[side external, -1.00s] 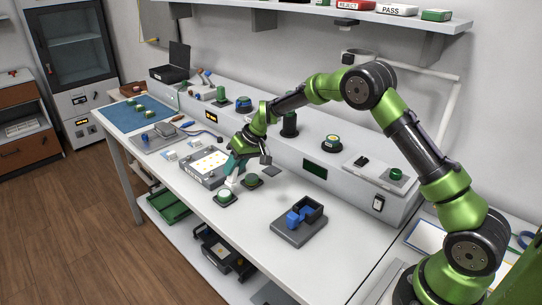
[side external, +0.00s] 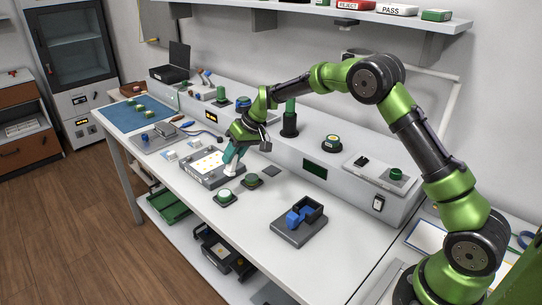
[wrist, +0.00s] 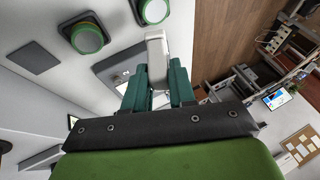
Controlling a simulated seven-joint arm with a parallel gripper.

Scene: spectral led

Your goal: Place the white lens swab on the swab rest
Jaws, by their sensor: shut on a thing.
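My gripper (side external: 231,157) is shut on the white lens swab (wrist: 156,48), which sticks out beyond the dark green fingers in the wrist view. In the side view the swab (side external: 233,170) points down beside the lit panel box, above the bench. I cannot tell for sure whether its lower end touches anything. No part is clearly marked as the swab rest. A grey plate (side external: 291,238) with a blue piece (side external: 299,217) and a dark open box on it lies on the bench to the right.
The lit panel box (side external: 203,170) stands just left of my gripper. Two round green-topped pieces (side external: 224,194) (side external: 252,181) sit on dark bases in front of it. A raised grey housing (side external: 315,150) runs along the back. Bare bench lies between the round pieces and the grey plate.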

